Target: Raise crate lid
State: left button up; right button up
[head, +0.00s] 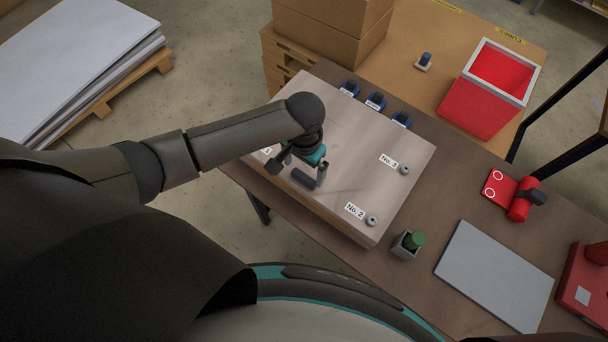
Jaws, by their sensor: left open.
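The crate (330,220) is a low, pale wooden box on the brown table. Its flat lid (345,150) lies closed on top, with small white labels and round grey knobs near its right side. A dark bar-shaped handle (303,179) shows on the lid near its front left part. My left gripper (299,176) is over the lid, pointing down at the handle, with its fingers apart. I cannot tell whether the fingers touch the handle. My arm hides the lid's left part. My right gripper is not in view.
A red bin (490,90) and cardboard boxes (330,30) stand behind. A small cup with a green item (408,244), a grey panel (495,275) and a red tool (518,200) lie to the right.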

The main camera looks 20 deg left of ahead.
aim_at(304, 177)
pick_arm(q)
jog(key=shift+f+b, duration=0.4)
jog(key=shift+f, duration=1.7)
grip_shut()
